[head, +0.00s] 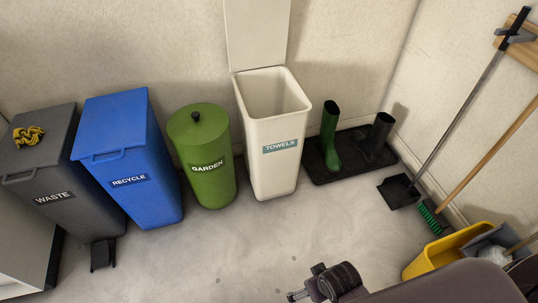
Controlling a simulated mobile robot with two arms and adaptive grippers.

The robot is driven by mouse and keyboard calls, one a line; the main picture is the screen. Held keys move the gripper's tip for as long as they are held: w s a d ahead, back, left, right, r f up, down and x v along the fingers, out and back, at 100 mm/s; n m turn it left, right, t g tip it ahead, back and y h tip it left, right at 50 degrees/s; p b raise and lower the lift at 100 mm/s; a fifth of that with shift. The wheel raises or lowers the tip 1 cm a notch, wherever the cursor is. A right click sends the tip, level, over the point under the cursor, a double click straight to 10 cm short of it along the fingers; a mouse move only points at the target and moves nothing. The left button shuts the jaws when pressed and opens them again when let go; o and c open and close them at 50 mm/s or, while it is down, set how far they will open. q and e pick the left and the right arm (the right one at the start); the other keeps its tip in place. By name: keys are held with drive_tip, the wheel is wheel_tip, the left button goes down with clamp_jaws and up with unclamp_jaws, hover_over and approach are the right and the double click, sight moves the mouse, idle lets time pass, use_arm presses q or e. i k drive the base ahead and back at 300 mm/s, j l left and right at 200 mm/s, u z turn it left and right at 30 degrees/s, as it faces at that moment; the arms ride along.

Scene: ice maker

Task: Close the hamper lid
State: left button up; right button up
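The hamper (272,155) is a tall cream bin with a TOWELS label, standing against the back wall in the head view. Its lid (257,35) is open and stands upright behind the bin, with its top cut off by the picture edge. The hamper looks empty as far as I can see inside. My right arm comes in at the bottom right, and the dark part at its end, which seems to be my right gripper (302,293), is well in front of the hamper and apart from it. Its fingers are not clear. My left gripper is not in view.
A green GARDEN bin (205,165), a blue RECYCLE bin (130,165) and a grey WASTE bin (65,180) stand left of the hamper. Boots (330,135) sit on a black tray to its right. A yellow bucket (440,250) is lower right. The floor in front is clear.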

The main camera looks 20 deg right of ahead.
sight(257, 31)
drive_tip(key=i+j, duration=0.2)
drive_tip(key=i, duration=0.25)
drive_tip(key=i+j+z, duration=0.15)
drive_tip(key=i, duration=0.3)
drive_tip(key=i+j, duration=0.35)
drive_tip(key=i+z, duration=0.05)
